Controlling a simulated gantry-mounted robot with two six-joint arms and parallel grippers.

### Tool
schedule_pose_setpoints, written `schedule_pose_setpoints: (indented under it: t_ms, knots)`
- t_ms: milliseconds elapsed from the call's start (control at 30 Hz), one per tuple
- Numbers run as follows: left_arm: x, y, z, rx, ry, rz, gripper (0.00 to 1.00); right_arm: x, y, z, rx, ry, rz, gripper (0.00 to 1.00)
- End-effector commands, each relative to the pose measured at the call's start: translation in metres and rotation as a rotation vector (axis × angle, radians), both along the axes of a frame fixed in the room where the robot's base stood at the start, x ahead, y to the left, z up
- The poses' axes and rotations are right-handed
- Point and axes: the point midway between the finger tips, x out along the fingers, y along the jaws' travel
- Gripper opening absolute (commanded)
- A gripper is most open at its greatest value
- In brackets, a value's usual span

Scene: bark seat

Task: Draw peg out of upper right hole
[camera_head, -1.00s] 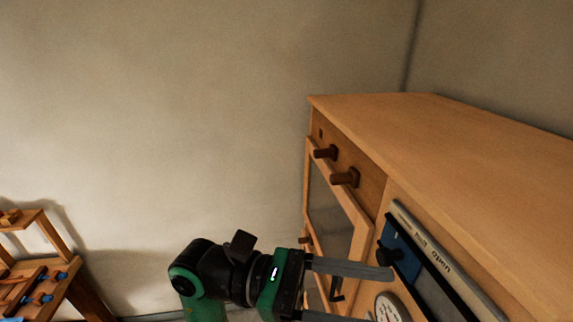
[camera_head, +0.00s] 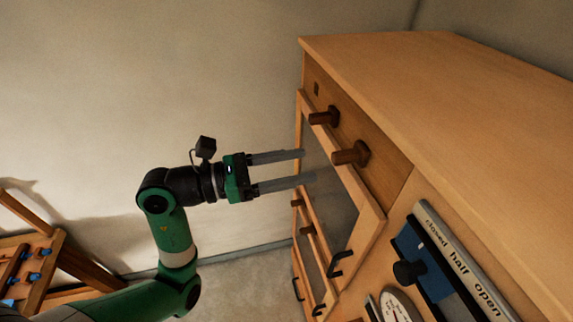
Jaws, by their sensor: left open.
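Two dark brown pegs stick out of the upper panel of a wooden cabinet (camera_head: 460,110). The right one is the upper right peg (camera_head: 351,153) and the other is the upper left peg (camera_head: 325,116). Both are seated, and their holes are hidden behind them. A small dark square opening (camera_head: 316,89) shows at the panel's left end. My left gripper (camera_head: 309,166) is open and empty, its two grey fingers pointing right toward the cabinet front, left of and slightly below the upper right peg. My right gripper is not in view.
Below the pegs is a glazed door with a black handle (camera_head: 340,263). Lower pegs (camera_head: 307,230) show farther down. A blue slider panel (camera_head: 424,262) and a dial (camera_head: 398,307) are at lower right. A wooden rack (camera_head: 38,270) stands at left.

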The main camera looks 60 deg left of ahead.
Motion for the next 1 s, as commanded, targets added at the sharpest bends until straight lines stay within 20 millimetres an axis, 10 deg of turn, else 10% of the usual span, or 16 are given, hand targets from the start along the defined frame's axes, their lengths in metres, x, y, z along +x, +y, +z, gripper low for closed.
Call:
schedule_pose_setpoints:
  t_ms: [600, 1000]
  knots:
    - [0.079, -0.025, 0.000, 0.000, 0.001, -0.003, 0.65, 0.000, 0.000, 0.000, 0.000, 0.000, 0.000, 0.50]
    - [0.091, -0.028, 0.000, 0.001, 0.001, -0.001, 0.65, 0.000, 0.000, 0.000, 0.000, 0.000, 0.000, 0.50]
